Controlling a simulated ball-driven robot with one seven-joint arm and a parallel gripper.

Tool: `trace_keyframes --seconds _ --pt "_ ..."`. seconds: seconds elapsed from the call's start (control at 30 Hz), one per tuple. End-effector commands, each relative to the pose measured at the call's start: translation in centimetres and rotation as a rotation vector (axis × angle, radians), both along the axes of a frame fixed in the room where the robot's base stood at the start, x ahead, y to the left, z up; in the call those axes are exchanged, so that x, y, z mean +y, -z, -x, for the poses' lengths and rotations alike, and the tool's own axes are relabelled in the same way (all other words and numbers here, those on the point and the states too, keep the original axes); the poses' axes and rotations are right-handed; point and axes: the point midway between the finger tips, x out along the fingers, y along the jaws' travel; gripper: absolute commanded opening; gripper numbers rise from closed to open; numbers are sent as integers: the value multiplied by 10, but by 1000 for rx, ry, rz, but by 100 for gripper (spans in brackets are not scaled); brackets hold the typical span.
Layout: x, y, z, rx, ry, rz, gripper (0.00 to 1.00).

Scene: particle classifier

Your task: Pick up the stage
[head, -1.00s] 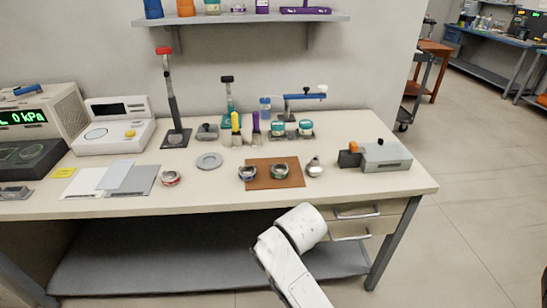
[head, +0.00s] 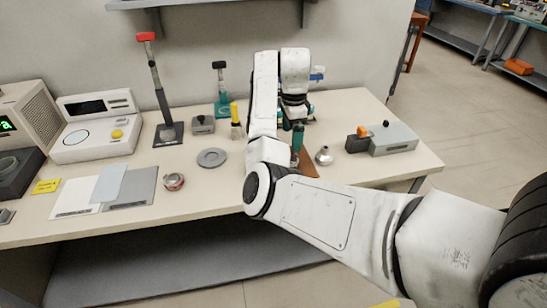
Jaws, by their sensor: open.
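My gripper (head: 298,146) points down over the brown mat (head: 309,171), in front of the back row of items. My own arm covers most of the mat, and the two ring-shaped metal pieces seen on it earlier are hidden. The jaws are open; whether anything stands between them cannot be seen. A similar metal ring piece with a red mark (head: 173,182) lies on the table left of my arm. A flat grey disc (head: 212,157) lies behind it. I cannot tell which piece is the stage.
A small metal flask (head: 324,155) stands just right of my gripper, with a grey box (head: 392,139) farther right. A tall red-topped stand (head: 168,133) and a white instrument (head: 97,127) stand at left. Flat sheets (head: 130,188) lie at front left.

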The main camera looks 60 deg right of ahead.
Motion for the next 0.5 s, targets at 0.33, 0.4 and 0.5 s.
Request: trace_keyframes --seconds 0.33,0.4,0.5 --pt "0 44 0 2 7 -5 94" --pt "0 50 0 0 8 -5 94" --pt "0 56 0 0 8 -4 94"
